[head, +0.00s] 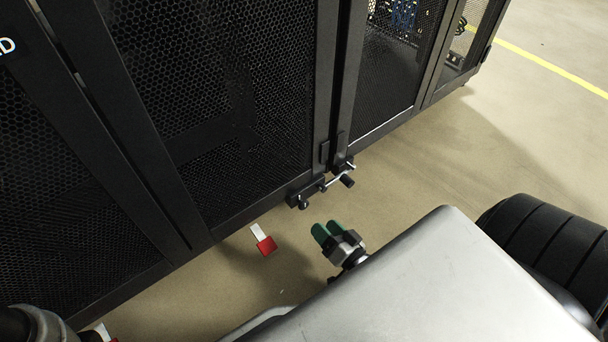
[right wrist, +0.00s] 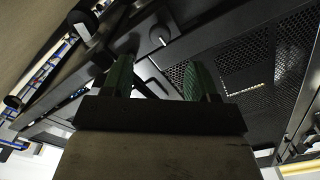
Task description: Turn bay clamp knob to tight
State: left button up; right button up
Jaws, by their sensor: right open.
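The bay clamp (head: 322,187) is a dark bracket with a thin bright rod at the bottom edge of the black rack. One small dark knob (head: 303,202) is at its left end, and another dark knob (head: 347,180) is at its right end. I cannot tell which one is the clamp knob or how far it is turned. My right gripper (head: 328,232) has green fingers and is below the clamp, apart from it. In the right wrist view its fingers (right wrist: 158,80) are spread, with nothing held between them. A dark round knob (right wrist: 160,35) shows beyond them. My left gripper is not visible.
Black rack doors with mesh panels (head: 215,80) fill the left and top. A red tag with a white strip (head: 266,245) is left of my right gripper, near the rack's base. Bare floor (head: 450,160) lies to the right, with a yellow line (head: 540,62) at the far right.

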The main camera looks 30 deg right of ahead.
aim_at(305, 207)
jog(key=w+b, duration=0.1)
jog(key=w, duration=0.1)
jog(key=w+b, duration=0.1)
jog(key=w, duration=0.2)
jog(key=w+b, duration=0.1)
jog(key=w, duration=0.1)
jog(key=shift+w+a+f+b, duration=0.15)
jog(key=shift+w+a+b, duration=0.05)
jog(key=shift+a+b, duration=0.1)
jog(key=shift+w, duration=0.55)
jog(key=c, duration=0.9)
